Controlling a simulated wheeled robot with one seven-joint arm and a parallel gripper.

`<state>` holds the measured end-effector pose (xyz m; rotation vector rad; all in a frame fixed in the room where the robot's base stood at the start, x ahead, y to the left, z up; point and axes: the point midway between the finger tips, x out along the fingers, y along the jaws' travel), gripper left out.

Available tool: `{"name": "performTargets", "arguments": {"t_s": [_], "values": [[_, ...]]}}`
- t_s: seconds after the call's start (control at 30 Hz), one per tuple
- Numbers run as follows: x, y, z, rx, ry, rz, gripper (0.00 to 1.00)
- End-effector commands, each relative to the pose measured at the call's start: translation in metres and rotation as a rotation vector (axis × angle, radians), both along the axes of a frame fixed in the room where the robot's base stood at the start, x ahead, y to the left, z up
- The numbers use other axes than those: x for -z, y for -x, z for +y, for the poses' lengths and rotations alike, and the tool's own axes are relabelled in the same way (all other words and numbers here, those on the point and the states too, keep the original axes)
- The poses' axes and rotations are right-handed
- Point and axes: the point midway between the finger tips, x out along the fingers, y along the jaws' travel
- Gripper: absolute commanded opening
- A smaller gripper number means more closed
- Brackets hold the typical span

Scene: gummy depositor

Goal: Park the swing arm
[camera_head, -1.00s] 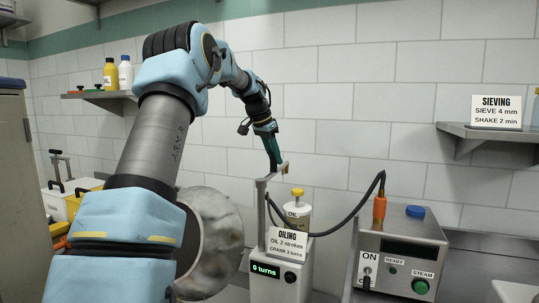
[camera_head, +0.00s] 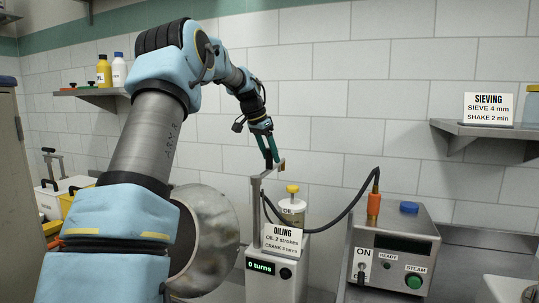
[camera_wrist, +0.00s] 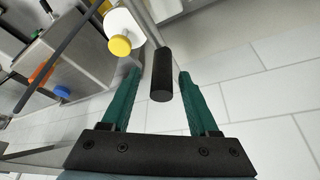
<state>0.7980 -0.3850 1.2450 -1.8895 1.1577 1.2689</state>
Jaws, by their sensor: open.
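The swing arm (camera_head: 270,173) appears to be the grey bar at the top of the upright post on the oiling unit (camera_head: 272,275). In the wrist view a dark cylindrical grip (camera_wrist: 162,82) on a grey rod stands between my two teal fingers, with a visible gap on each side. My gripper (camera_head: 270,155) is open at the top of the post, pointing down; it also shows in the wrist view (camera_wrist: 160,75). In the head view my fingers hide the grip. The display reads "0 turns".
A black hose (camera_head: 340,215) runs to the steam box (camera_head: 390,250) at right. A round metal drum (camera_head: 215,240) stands left. Tiled wall lies behind.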

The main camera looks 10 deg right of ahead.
Motion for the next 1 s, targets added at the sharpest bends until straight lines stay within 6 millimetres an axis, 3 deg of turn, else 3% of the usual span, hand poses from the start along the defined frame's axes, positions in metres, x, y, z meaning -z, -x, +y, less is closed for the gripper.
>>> {"name": "performTargets", "arguments": {"t_s": [0.27,0.7,1.0], "values": [[-0.008,0.0,0.003,-0.002,0.002,-0.005,0.61],[-0.081,0.014,0.03,-0.002,0.001,-0.005,0.61],[-0.1,0.019,0.037,0.0,0.0,0.0,0.61]]}}
